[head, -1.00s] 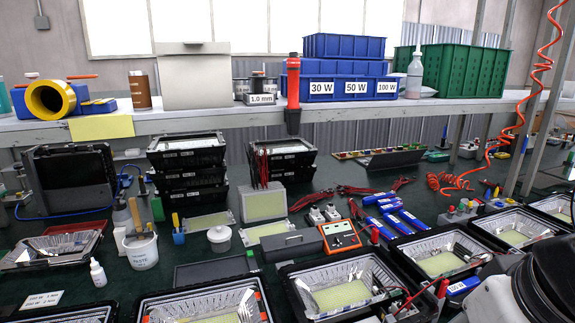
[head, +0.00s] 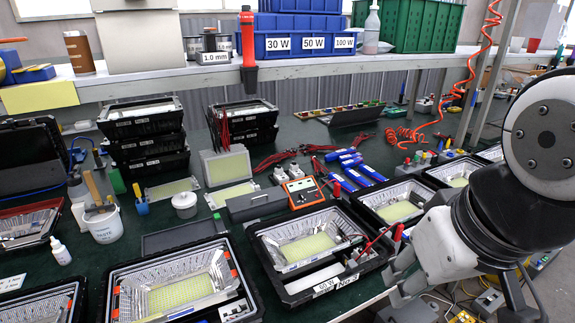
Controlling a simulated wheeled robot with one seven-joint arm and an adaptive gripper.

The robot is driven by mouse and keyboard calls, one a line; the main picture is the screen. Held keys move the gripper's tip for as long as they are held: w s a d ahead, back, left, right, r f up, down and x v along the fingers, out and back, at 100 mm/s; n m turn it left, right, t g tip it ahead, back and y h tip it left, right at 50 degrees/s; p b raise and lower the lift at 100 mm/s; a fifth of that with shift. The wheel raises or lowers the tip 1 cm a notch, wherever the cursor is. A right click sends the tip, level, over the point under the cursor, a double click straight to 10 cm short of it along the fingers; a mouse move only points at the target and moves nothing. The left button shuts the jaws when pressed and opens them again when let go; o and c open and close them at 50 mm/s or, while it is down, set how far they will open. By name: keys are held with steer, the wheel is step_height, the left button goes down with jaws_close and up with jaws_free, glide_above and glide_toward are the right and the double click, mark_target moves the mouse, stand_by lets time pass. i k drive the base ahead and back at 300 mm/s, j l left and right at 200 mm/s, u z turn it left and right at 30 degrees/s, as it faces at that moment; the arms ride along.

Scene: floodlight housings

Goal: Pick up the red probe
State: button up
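A small upright red piece (head: 398,232), which may be the red probe, stands at the right rim of the front middle floodlight housing (head: 262,243), with a red lead beside it. A similar red piece (head: 336,189) stands just right of the orange multimeter (head: 300,192). I cannot tell for sure which is the probe. My gripper (head: 392,284) is at the lower right, below and close to the first red piece and apart from it as far as I see. Its fingers are partly hidden by my arm, and their opening is unclear.
More open housings line the bench front, one at lower left (head: 112,285) and one at right (head: 358,190). A coiled orange hose (head: 487,45) hangs at right. Stacked black housings (head: 140,105) stand at back left.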

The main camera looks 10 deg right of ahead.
mark_target(337, 188)
steer(key=i+l+u, duration=0.3)
steer(key=l, duration=0.85)
steer(key=l+u, duration=0.3)
steer(key=l, duration=0.9)
